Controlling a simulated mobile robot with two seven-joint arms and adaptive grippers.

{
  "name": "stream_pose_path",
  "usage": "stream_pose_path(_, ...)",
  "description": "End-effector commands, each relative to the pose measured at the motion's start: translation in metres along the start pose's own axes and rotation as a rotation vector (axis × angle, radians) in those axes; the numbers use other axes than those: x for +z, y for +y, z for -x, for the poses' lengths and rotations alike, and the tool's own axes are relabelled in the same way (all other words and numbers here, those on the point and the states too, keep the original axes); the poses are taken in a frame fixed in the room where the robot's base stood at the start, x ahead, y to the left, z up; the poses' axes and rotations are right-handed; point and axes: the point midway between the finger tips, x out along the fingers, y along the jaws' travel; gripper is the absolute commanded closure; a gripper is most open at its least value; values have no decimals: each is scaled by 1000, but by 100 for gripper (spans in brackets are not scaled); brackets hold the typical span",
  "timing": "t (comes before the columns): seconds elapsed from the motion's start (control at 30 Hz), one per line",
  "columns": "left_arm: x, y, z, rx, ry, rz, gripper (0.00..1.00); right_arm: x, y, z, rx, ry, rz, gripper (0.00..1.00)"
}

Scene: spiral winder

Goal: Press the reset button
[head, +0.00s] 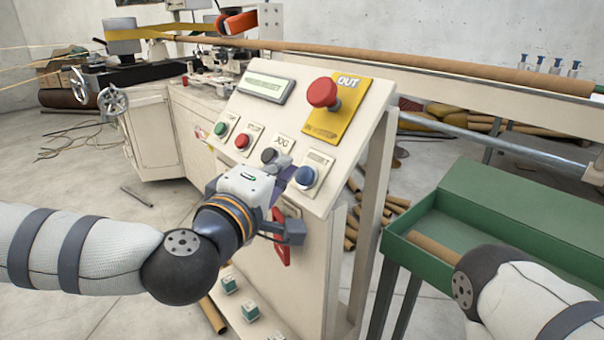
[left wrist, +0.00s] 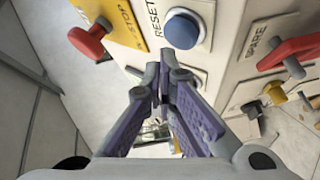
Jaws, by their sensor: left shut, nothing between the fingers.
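The blue reset button (head: 306,176) sits on a plate labelled RESET at the lower right of the sloped control panel (head: 318,143). In the left wrist view the blue button (left wrist: 182,29) is at the top, just beyond the fingertips. My left gripper (head: 285,174) is in front of the panel, close to the left of the button in the head view. Its purple-padded fingers (left wrist: 166,76) are shut and empty. I cannot tell whether the tips touch the panel; the button's face looks uncovered. My right gripper is out of view.
A red emergency stop (head: 322,92) stands out on its yellow plate above. Green (head: 220,129), red (head: 242,141) and black (head: 268,156) buttons lie left of the reset button. A red handle (head: 281,240) is below the gripper. A green trough (head: 480,205) stands to the right.

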Motion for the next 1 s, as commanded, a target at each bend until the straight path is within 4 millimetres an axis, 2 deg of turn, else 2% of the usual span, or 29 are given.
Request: stream_pose_path(1.0, 4, -4, -6, 0, 0, 0, 100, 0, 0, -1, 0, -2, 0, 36)
